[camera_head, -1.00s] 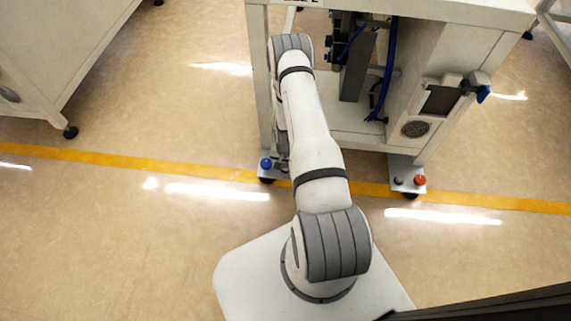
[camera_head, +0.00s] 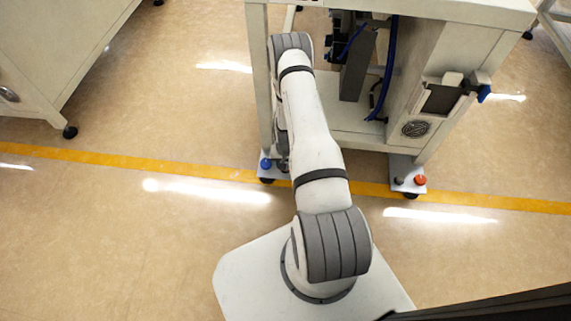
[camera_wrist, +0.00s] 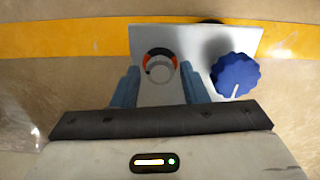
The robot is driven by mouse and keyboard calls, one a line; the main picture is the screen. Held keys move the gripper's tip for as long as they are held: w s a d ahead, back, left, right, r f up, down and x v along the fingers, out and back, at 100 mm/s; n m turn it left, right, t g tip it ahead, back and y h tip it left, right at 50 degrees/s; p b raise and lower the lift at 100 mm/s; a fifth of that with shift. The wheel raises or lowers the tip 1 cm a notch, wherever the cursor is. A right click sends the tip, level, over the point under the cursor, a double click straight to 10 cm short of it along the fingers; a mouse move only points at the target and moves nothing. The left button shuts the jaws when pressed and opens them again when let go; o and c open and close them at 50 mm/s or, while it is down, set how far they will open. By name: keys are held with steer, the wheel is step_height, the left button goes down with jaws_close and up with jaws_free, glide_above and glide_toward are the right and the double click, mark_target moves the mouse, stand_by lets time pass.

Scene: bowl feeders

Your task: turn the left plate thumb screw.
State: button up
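The left plate (camera_head: 265,178) is a pale plate at the left foot of the machine, mostly behind my arm in the head view. It also shows in the wrist view (camera_wrist: 200,42). It carries a dark blue ribbed knob (camera_wrist: 235,75) with a white mark, on the right in the wrist view. Left of the knob is a small round grey screw (camera_wrist: 160,70) in a dark ring with orange-red parts. My gripper (camera_wrist: 160,78) is open, with one blue-grey finger on each side of the screw. Gaps show beside it; finger depth relative to the screw is unclear.
A yellow floor line (camera_head: 120,164) runs past the plates. The right plate (camera_head: 403,165) carries a red knob (camera_head: 420,180) and a small dark one. The machine frame (camera_head: 258,80) stands close to my arm. Open floor (camera_head: 110,240) lies at left.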

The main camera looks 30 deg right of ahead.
steer(key=shift+o, duration=0.9)
steer(key=shift+r+p, duration=1.5)
steer(key=shift+r, duration=2.4)
